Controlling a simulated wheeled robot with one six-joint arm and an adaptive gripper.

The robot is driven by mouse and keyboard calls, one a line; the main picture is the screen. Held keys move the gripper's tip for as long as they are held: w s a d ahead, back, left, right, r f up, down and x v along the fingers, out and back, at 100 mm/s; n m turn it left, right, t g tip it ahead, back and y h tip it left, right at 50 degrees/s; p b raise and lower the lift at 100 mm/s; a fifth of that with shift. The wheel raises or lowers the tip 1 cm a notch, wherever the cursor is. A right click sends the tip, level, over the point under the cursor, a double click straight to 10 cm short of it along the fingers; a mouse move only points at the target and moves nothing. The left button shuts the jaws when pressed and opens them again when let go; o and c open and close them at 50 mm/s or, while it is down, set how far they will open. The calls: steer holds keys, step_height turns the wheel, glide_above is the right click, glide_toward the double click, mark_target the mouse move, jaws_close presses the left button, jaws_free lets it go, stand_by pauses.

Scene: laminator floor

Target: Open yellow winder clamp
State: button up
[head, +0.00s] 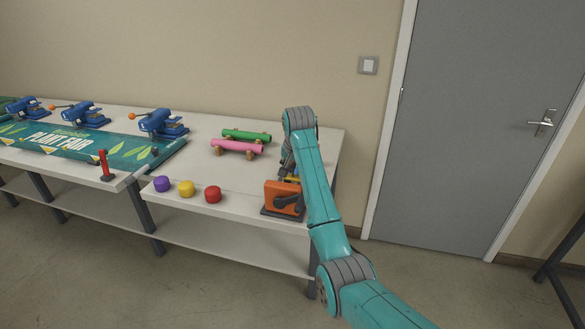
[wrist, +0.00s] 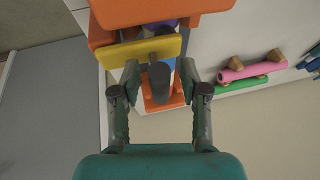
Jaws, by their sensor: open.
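The orange winder (head: 283,198) stands on a dark base at the table's right front corner, with a dark crank on its front. Its yellow clamp (head: 292,180) shows as a small strip behind the body, partly hidden by my arm. In the wrist view the yellow clamp (wrist: 118,54) is a flat bar across orange parts (wrist: 208,6). A dark rounded peg (wrist: 159,76) stands before the bar. My gripper (wrist: 159,70) is open, one finger on each side of the peg, with no clear contact. In the head view my gripper (head: 289,168) is mostly hidden.
Purple (head: 162,184), yellow (head: 186,189) and red (head: 212,194) knobs line the table's front edge. Green (head: 246,135) and pink (head: 238,147) rolls lie behind. Blue clamps (head: 162,123) and a banner (head: 70,140) are at left. A grey door (head: 470,120) is at right.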

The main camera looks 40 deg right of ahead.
jaws_close()
steer(key=shift+s+r, duration=0.1)
steer(key=s+t+y, duration=0.1)
steer(key=d+r+m+t+y, duration=0.1)
steer(key=t, duration=0.1)
steer(key=shift+s+d+r, duration=0.15)
steer(key=shift+s+d, duration=0.05)
steer(key=shift+s, duration=0.15)
steer(key=t, duration=0.1)
steer(key=s+t+y, duration=0.1)
steer(key=d+t+y, duration=0.1)
steer(key=shift+s+d+r+m, duration=0.1)
steer(key=shift+s+r+m, duration=0.2)
steer(key=shift+m, duration=0.1)
steer(key=shift+s+d+f+m+t+y, duration=0.1)
steer(key=shift+s+d+m+t+y, duration=0.4)
steer(key=shift+t, duration=0.75)
steer(key=shift+s+d+f+m+t+y, duration=0.15)
steer(key=shift+s+d+m+t+y, duration=0.3)
steer(key=shift+t, duration=0.75)
steer(key=shift+s+d+f+m+t+y, duration=0.1)
steer(key=shift+s+d+m+t+y, duration=0.4)
steer(key=shift+t, duration=0.75)
steer(key=shift+s+a, duration=0.1)
steer(key=shift+s, duration=0.15)
